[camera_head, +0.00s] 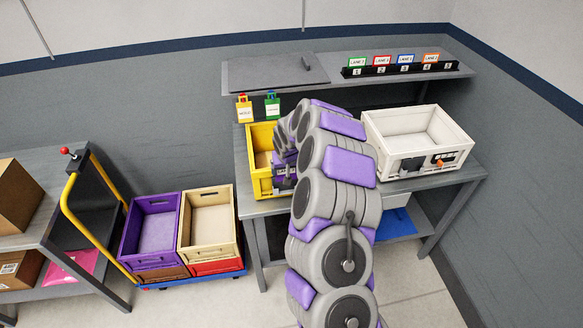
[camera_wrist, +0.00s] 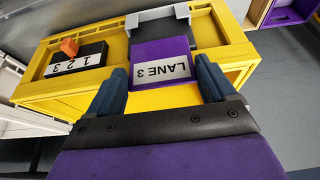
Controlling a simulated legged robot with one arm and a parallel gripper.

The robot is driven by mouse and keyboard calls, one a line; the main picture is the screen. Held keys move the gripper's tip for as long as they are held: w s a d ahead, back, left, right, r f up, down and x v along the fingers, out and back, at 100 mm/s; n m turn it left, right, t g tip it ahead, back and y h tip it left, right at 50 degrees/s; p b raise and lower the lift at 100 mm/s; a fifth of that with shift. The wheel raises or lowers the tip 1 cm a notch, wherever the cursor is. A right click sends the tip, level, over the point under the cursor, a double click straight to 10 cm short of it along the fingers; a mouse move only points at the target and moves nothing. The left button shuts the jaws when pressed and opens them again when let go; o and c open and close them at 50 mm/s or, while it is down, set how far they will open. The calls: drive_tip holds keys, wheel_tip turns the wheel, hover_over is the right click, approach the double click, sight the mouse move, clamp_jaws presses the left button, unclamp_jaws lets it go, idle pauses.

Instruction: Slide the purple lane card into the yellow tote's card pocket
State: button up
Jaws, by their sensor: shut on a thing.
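The purple lane card (camera_wrist: 150,52), with a white label reading LANE 3 upside down, is between the two blue fingers of my gripper (camera_wrist: 161,70), which is shut on it. The yellow tote (camera_head: 262,136) stands on the bench, partly hidden by my arm; its yellow wall (camera_wrist: 115,48) fills much of the wrist view. The grey card pocket (camera_wrist: 168,36) with light grey side clips is on that wall, directly beyond the card. The card's far edge meets the pocket; I cannot tell whether it is inside.
A white tote (camera_head: 392,120) stands right on the bench. A black rack (camera_head: 408,70) of several lane cards is on the shelf above. A 1 2 3 strip (camera_wrist: 88,58) with an orange marker (camera_wrist: 69,46) is beside the pocket. A cart with a purple bin (camera_head: 152,262) stands left.

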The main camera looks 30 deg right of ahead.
drive_tip(key=shift+a+r, duration=0.1)
drive_tip(key=shift+a, duration=0.55)
drive_tip(key=shift+w+d+f+p, duration=0.1)
drive_tip(key=shift+d+p, duration=0.1)
drive_tip(key=shift+d, duration=1.2)
drive_tip(key=shift+w+d+f+p, duration=0.1)
drive_tip(key=shift+d+p, duration=0.1)
drive_tip(key=shift+d, duration=1.15)
drive_tip(key=shift+w+a, duration=0.15)
drive_tip(key=shift+a, duration=0.55)
drive_tip(key=shift+w+a, duration=0.1)
drive_tip(key=shift+a, duration=0.6)
